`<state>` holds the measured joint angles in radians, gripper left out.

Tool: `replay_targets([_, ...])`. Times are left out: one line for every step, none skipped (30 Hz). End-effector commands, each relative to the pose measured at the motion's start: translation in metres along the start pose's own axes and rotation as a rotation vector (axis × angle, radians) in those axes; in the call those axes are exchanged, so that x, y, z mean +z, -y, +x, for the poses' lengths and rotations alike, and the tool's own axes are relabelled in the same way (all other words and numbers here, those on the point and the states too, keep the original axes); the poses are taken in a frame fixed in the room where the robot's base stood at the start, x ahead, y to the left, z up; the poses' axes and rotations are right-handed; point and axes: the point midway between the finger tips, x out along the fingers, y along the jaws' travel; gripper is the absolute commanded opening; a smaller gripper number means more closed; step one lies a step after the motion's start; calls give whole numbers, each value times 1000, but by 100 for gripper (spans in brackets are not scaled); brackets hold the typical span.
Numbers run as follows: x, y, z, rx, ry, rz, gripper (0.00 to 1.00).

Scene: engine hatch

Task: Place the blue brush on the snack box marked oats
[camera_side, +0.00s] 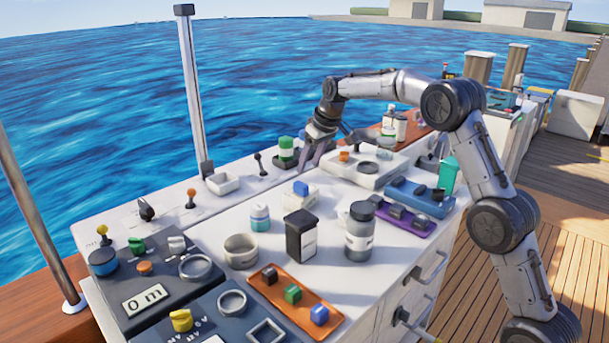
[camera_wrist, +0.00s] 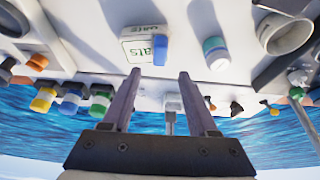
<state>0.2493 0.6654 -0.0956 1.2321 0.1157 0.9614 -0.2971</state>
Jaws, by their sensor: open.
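The snack box marked oats (camera_wrist: 138,45) is a small white box; the end of its lettering reads "ats" in the wrist view. The small blue block-like piece, which I take for the blue brush (camera_wrist: 160,50), appears against the box's right side there. In the side view the blue brush (camera_side: 301,187) sits on top of the white box (camera_side: 300,202). My gripper (camera_side: 317,158) is open and empty, behind the box and apart from it. In the wrist view my gripper's fingertips (camera_wrist: 160,74) stand apart on either side of the blue brush's line, with nothing between them.
A teal-lidded jar (camera_side: 260,217), a black canister (camera_side: 301,235) and a grey-lidded bottle (camera_side: 360,232) stand near the box. An orange tray (camera_side: 296,301) with small blocks is in front. A green-topped container (camera_side: 286,150) is close left of my gripper. Water lies beyond the counter.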

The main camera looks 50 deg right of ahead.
Motion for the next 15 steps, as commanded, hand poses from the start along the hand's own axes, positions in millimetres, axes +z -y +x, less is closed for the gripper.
replay_targets([0,0,-9,1,-3,0,59])
replay_targets([0,0,-13,1,-2,0,59])
replay_targets([0,0,-18,1,-2,0,59])
replay_targets([0,0,-20,1,-2,1,59])
replay_targets([0,0,-23,1,-1,1,59])
replay_targets([0,0,-25,0,0,0,59])
replay_targets([0,0,-27,0,1,1,59])
replay_targets([0,0,-28,0,1,0,59])
replay_targets([0,0,-29,0,1,0,59])
replay_targets([0,0,-30,0,1,0,59])
replay_targets([0,0,-30,0,1,0,59])
replay_targets([0,0,-31,0,1,0,59])
replay_targets([1,0,-32,0,0,0,59])
replay_targets([1,2,-34,1,-1,0,59])
replay_targets([3,4,-38,1,-3,-1,59])
